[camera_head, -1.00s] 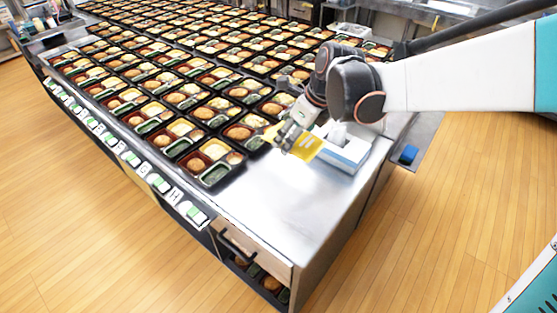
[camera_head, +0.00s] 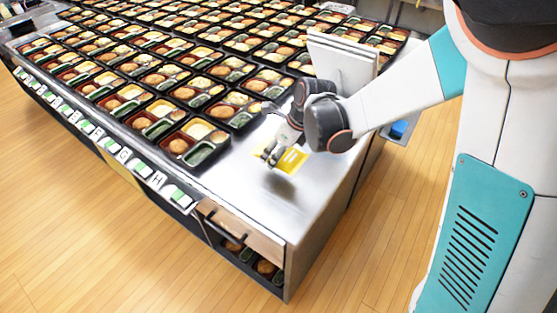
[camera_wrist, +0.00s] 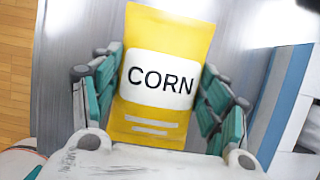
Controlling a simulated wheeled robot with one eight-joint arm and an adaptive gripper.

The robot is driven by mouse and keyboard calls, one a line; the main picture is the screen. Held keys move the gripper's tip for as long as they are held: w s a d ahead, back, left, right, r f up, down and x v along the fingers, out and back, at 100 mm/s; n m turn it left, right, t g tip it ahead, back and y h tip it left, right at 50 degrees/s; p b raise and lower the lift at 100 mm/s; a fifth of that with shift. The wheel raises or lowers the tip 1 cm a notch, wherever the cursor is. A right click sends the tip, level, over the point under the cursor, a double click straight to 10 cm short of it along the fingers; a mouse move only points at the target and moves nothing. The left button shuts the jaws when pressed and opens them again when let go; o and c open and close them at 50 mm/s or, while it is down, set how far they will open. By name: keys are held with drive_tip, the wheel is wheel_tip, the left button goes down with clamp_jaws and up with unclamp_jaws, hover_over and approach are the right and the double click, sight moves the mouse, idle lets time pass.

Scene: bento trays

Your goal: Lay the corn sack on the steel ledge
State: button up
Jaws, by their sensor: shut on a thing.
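The corn sack (camera_head: 291,160) is a flat yellow packet with a white label reading CORN. My gripper (camera_head: 274,154) is shut on it, over the bare steel top at the near end of the counter. A shadow on the steel lies a little below the sack, so it seems held above the surface. In the wrist view, the sack (camera_wrist: 160,123) sits between the teal-padded fingers of my gripper (camera_wrist: 160,70), its label facing the camera. A narrow grey ledge (camera_head: 384,136) juts from the counter's right side, partly hidden by my arm.
A blue item (camera_head: 398,130) lies on the side ledge. Rows of filled bento trays (camera_head: 180,138) cover the counter's left and far parts. The near steel top (camera_head: 270,215) is clear.

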drive_tip(key=shift+f+b, duration=0.6)
drive_tip(key=shift+f, duration=1.25)
drive_tip(key=shift+f, duration=0.1)
drive_tip(key=o, duration=1.3)
drive_tip(key=p+v, duration=0.4)
drive_tip(key=v, duration=0.8)
drive_tip(key=shift+r, duration=0.2)
